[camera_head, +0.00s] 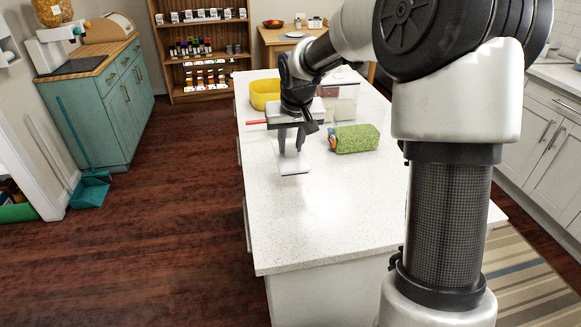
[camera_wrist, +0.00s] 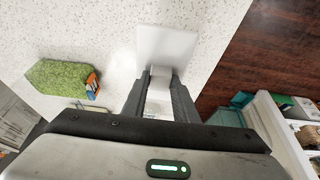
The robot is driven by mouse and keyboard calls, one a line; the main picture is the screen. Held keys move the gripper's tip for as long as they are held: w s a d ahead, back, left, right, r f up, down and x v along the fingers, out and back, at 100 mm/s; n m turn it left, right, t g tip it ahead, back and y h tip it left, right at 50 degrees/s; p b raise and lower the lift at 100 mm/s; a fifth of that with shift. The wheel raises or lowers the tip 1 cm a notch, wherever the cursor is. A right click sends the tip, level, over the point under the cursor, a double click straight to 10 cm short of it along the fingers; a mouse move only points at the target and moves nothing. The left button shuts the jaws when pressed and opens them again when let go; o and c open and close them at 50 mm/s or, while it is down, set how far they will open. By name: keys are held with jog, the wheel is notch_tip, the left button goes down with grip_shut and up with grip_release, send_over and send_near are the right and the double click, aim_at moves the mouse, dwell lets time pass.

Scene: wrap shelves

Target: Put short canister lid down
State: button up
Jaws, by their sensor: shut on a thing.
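The canister lid (camera_head: 294,168) is a white, flat, roughly square piece. My gripper (camera_head: 291,150) points down over the white counter (camera_head: 330,215) and is shut on the lid. In the wrist view the lid (camera_wrist: 166,48) shows beyond the fingertips of my gripper (camera_wrist: 158,92), over the speckled counter near its edge. A lighter part of the lid sits between the fingers. I cannot tell whether the lid touches the counter or hangs just above it.
A green patterned package (camera_head: 355,139) lies right of my gripper. The counter's front part is clear. Its left edge is close to the lid.

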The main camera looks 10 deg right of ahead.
aim_at(291, 155)
jog(key=shift+f+b, duration=0.45)
jog(key=shift+f, duration=2.2)
jog(key=shift+f, duration=0.15)
jog(key=o, duration=1.1)
jog(key=shift+c, duration=0.2)
jog(key=shift+o, duration=0.2)
jog(key=shift+r, duration=0.5)
jog(key=p+v, duration=0.2)
jog(key=v, duration=0.9)
jog(key=shift+s+r, duration=0.1)
jog(key=shift+s, duration=0.15)
